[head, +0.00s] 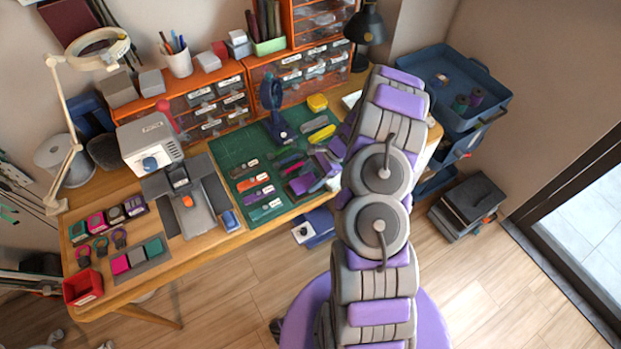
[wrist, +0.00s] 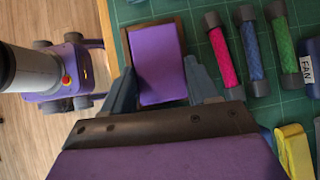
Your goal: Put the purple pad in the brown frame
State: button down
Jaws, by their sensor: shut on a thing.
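The purple pad (wrist: 158,62) shows in the wrist view between my two fingertips. The brown frame (wrist: 149,23) borders it at the top and both sides. The pad appears within the frame's outline; I cannot tell whether it rests on the bottom or is held slightly above. My gripper (wrist: 160,74) is shut on the pad, one blue-grey finger at each side.
The green cutting mat (head: 233,158) lies underneath. Pink (wrist: 221,50), blue (wrist: 251,50) and green (wrist: 281,45) cords with grey ends lie close to the right of the frame. A yellow item (wrist: 294,152) is nearby. Orange drawers (head: 212,105) stand behind.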

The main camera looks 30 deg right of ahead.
jog(key=shift+a+r, duration=0.2)
jog(key=shift+a, duration=0.05)
